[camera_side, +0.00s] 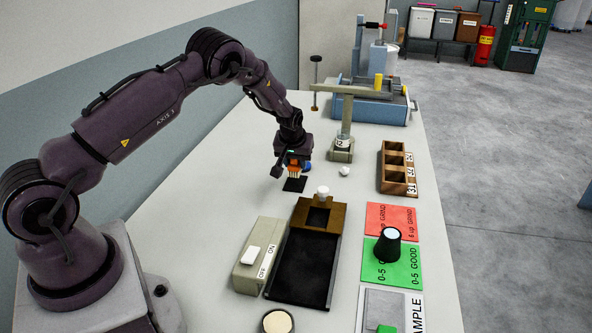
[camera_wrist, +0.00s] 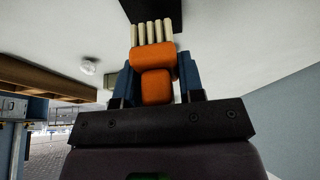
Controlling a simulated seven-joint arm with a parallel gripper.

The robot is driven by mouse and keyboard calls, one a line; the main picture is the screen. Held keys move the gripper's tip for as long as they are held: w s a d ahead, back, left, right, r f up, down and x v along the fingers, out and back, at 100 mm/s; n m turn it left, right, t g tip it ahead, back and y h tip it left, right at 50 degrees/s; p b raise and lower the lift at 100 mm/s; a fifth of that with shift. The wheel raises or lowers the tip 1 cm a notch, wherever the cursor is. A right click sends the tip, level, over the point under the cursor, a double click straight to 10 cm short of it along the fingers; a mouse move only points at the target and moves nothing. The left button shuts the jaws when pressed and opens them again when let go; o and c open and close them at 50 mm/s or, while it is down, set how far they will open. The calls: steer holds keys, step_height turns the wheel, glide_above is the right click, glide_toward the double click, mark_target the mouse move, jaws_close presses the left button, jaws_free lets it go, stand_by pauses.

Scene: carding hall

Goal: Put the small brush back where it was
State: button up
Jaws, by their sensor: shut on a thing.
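The small brush (camera_wrist: 154,68) has an orange handle and a row of pale bristle tufts. It also shows in the side view (camera_side: 294,170), held low over the table. My gripper (camera_wrist: 155,88) is shut on its orange handle, with a blue finger on each side; in the side view my gripper (camera_side: 293,160) points down. A black square (camera_side: 294,185) lies flat on the table below the brush. It also shows in the wrist view (camera_wrist: 150,10), beyond the bristle tips. I cannot tell whether the bristles touch it.
A brown and black tray device (camera_side: 300,270) and a switch box (camera_side: 258,255) stand in front. A post with an arm (camera_side: 343,140) stands to the right, near a small white ball (camera_side: 344,171). A wooden rack (camera_side: 392,167) and coloured cards (camera_side: 392,218) lie farther right.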

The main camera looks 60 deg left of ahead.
mark_target(296, 170)
steer(key=shift+f, duration=1.6)
steer(key=shift+f, duration=0.1)
steer(key=o, duration=0.9)
